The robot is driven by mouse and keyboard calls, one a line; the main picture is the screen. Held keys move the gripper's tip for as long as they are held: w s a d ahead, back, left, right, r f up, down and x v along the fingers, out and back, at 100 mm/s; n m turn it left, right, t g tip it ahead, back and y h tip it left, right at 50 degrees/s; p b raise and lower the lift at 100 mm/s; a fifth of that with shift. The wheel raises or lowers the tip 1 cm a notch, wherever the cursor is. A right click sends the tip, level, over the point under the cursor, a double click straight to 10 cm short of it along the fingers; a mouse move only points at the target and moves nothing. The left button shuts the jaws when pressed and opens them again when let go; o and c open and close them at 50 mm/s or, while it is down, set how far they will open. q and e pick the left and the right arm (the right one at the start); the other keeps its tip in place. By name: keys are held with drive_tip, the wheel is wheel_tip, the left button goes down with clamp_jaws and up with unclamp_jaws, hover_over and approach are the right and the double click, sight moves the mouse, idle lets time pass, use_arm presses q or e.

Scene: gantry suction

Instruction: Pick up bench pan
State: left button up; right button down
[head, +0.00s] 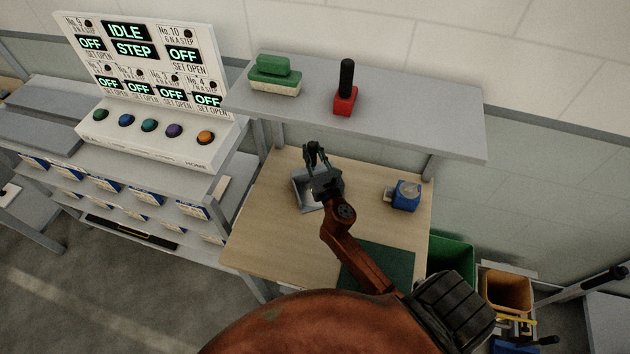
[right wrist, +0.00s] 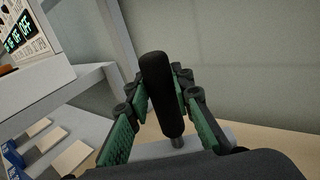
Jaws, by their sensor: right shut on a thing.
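The bench pan (head: 302,194) is a shallow grey metal tray with a dark upright handle. It is at the left part of the wooden workbench in the head view, partly covered by my right arm. My right gripper (head: 313,156) is over the pan. In the right wrist view, the black handle (right wrist: 161,94) stands between the green finger pads of my right gripper (right wrist: 163,108), which is shut on it. The grey pan also shows below the handle (right wrist: 215,135). I cannot tell whether the pan touches the bench. My left gripper is not in view.
A grey shelf (head: 420,127) above the bench (head: 262,240) holds a green brush (head: 274,75) and a red black-handled tool (head: 346,90). A blue device (head: 405,195) and dark green mat (head: 385,268) are on the bench. A control panel (head: 150,135) stands left; bins (head: 505,290) right.

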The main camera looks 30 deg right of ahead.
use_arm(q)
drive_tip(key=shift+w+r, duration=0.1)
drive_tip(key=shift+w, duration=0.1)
use_arm(e)
drive_tip(key=shift+r, duration=0.2)
drive_tip(key=shift+r+p, duration=0.85)
drive_tip(key=shift+r, duration=0.45)
use_arm(q)
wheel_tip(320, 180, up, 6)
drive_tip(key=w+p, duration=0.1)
drive_tip(key=p, duration=0.3)
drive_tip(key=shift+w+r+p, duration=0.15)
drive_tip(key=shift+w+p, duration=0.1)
drive_tip(key=shift+p, duration=0.1)
use_arm(e)
drive_tip(key=s+a+r, duration=0.7)
drive_tip(key=s+r, duration=0.3)
drive_tip(key=s, duration=0.1)
drive_tip(key=shift+s+a, duration=0.35)
drive_tip(key=shift+a, duration=0.05)
drive_tip(key=c, duration=2.2)
unclamp_jaws()
clamp_jaws()
